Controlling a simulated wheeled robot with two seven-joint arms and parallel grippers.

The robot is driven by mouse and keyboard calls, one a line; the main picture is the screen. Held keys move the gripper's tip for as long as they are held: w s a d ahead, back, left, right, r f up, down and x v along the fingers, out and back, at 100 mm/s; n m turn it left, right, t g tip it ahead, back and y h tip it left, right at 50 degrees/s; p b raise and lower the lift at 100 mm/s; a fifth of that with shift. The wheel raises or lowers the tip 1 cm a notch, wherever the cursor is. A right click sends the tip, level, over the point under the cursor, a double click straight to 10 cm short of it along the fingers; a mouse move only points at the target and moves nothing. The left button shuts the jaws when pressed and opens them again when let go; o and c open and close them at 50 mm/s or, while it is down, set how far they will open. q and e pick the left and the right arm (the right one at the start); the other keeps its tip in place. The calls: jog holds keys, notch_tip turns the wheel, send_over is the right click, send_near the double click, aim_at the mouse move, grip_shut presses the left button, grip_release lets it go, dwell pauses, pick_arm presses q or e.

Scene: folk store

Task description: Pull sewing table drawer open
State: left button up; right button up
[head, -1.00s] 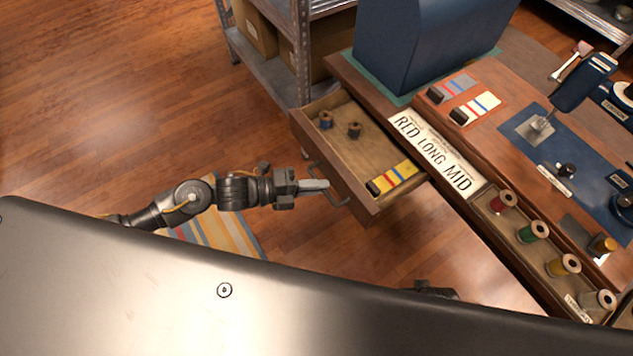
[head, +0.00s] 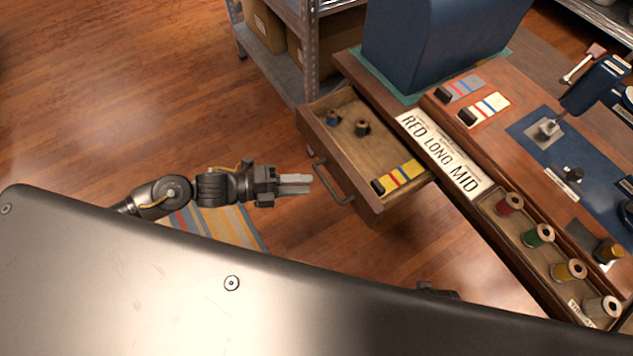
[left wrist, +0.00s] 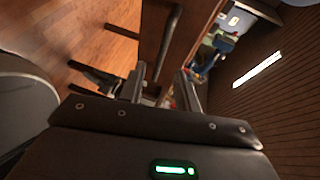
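The sewing table (head: 480,215) has its wooden drawer (head: 370,150) pulled well out, showing its inside. In it are two small spools near the far left end and a yellow striped card (head: 405,176). The metal bar handle (head: 333,187) is on the drawer front. My left gripper (head: 297,184) is just left of the handle, apart from it. In the left wrist view its two fingers (left wrist: 161,88) stand apart with nothing between them, and the handle (left wrist: 170,45) lies beyond them. I cannot make out my right gripper.
A blue case (head: 430,45) and a "RED LONG MID" sign (head: 440,153) are on the table. Several thread spools stand in a tray at its front right. A metal shelf (head: 305,50) stands behind the drawer. A striped rug (head: 220,228) lies below my left arm; the floor at left is clear.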

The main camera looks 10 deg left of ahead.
pick_arm(q)
jog(key=shift+v, duration=2.8)
pick_arm(e)
jog(key=shift+w+r, duration=0.1)
jog(key=shift+r, duration=0.25)
